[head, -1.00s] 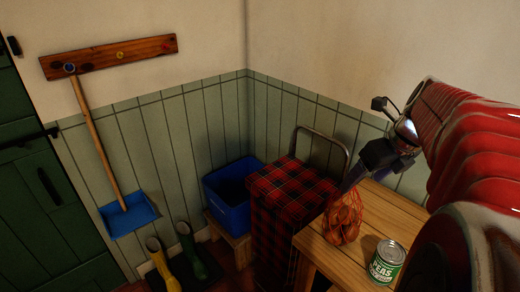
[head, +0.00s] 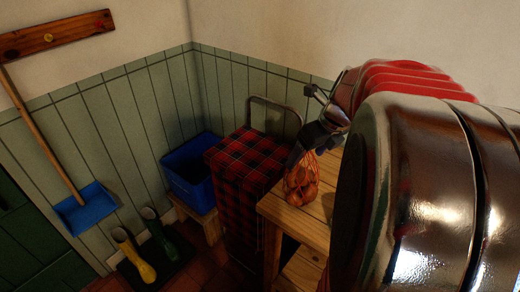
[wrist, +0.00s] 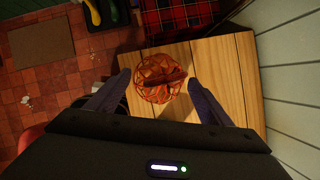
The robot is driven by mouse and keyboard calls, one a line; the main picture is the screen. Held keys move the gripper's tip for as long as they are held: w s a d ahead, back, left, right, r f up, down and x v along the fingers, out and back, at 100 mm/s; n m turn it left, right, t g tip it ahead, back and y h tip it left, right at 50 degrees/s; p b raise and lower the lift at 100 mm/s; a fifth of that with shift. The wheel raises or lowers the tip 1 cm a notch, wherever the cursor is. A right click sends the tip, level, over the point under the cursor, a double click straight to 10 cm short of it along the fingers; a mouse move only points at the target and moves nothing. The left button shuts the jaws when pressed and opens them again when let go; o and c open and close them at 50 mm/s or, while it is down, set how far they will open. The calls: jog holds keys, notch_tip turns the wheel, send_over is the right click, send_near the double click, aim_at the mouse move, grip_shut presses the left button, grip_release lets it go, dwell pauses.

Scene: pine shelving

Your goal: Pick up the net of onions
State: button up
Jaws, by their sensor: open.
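The net of onions (head: 301,182), orange-red, rests on the end of the pine shelf (head: 318,228). In the wrist view the net (wrist: 161,78) lies near the shelf's left edge, ahead of my fingertips and roughly midway between them. My gripper (wrist: 158,82) is open, with one dark finger on each side and nothing held. In the head view my gripper (head: 303,153) is at the top of the net, and its fingers partly hide the net's upper part. I cannot tell whether a finger touches the net.
A red tartan shopping trolley (head: 240,170) with a metal handle stands just beyond the shelf end. A blue crate (head: 190,172) sits on a low wooden stool at the corner. Panelled walls close the back.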

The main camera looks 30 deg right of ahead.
aim_at(301, 181)
jog(key=x, duration=0.3)
jog(key=shift+s+f, duration=0.1)
jog(key=shift+f, duration=0.05)
jog(key=shift+c, duration=0.2)
grip_shut()
dwell(0.9)
